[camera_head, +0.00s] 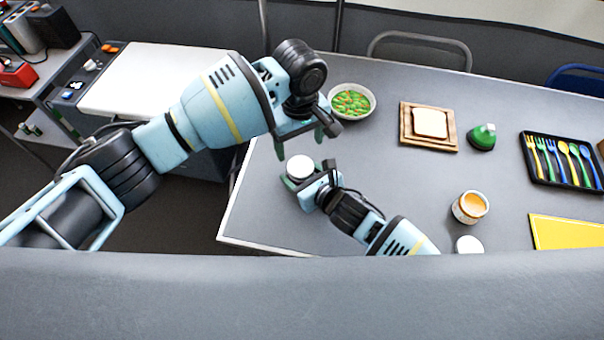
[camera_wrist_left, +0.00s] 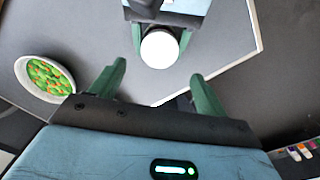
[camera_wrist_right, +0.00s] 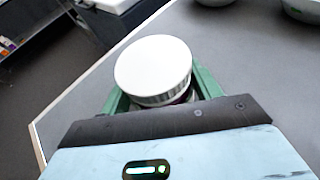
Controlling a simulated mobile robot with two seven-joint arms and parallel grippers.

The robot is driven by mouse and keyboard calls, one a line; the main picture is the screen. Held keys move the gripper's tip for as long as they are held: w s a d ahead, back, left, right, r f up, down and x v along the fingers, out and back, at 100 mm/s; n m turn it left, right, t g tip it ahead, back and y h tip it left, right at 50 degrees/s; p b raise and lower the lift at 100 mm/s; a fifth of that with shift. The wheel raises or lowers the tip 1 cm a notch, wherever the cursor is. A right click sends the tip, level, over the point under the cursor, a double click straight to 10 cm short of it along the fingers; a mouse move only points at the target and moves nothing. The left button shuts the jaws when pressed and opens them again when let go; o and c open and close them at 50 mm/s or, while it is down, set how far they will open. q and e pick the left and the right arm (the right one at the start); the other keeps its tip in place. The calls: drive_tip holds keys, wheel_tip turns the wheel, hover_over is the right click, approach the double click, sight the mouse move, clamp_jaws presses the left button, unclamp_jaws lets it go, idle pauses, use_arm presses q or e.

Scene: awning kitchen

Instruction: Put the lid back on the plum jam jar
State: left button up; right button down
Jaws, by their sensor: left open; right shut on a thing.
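The plum jam jar (camera_wrist_right: 186,98) is between the fingers of my right gripper (camera_head: 309,177), which is shut on it. A white lid (camera_head: 300,167) sits on top of the jar and looks level; it hides most of the jar. The lid also shows in the right wrist view (camera_wrist_right: 152,66) and the left wrist view (camera_wrist_left: 159,49). A dark reddish strip of the jar shows under the lid. My left gripper (camera_head: 303,143) is open and empty above and beyond the jar, apart from the lid. I cannot tell whether the jar touches the table.
An open jar with orange content (camera_head: 469,208) and a loose white lid (camera_head: 469,244) are at the right. A bowl of vegetables (camera_head: 352,101), bread on a board (camera_head: 408,138), a green object (camera_head: 482,137) and a cutlery tray (camera_head: 535,165) stand farther back. The table's left edge is near the jar.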

sight(300, 166)
use_arm(q)
drive_tip(key=shift+r+n, duration=0.2)
drive_tip(key=shift+n, duration=0.3)
drive_tip(key=shift+f, duration=4)
drive_tip(key=c, duration=1)
drive_tip(key=m, duration=0.6)
drive_tip(key=shift+m, duration=0.3)
drive_tip(key=shift+a, duration=0.1)
drive_tip(key=o, duration=1.1)
